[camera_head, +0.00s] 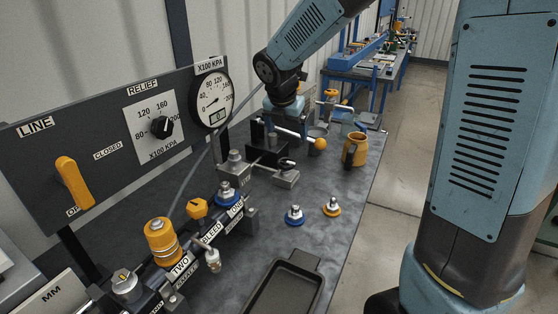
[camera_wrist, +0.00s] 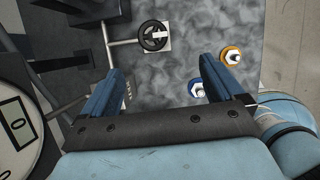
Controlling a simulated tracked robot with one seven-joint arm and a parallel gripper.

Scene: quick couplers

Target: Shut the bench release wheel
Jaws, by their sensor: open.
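The release wheel is a small black spoked handwheel (camera_wrist: 153,36) on a pale square plate, with a metal rod running to its left in the wrist view. In the head view a dark wheel (camera_head: 286,164) sits low on a metal block on the bench. My gripper (camera_wrist: 162,68) is open and empty, with its two blue fingers spread. In the wrist view the wheel lies ahead of the fingertips, between their lines, and clear of both fingers. The height gap cannot be judged. In the head view my arm hides part of the bench behind the wheel.
A blue-ringed coupler (camera_head: 294,215) and a yellow-ringed coupler (camera_head: 332,207) stand on the bench (camera_head: 320,235). An orange jug (camera_head: 354,150) is near the right edge. A gauge (camera_head: 213,99) and panel stand left; a black tray (camera_head: 284,289) lies in front.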

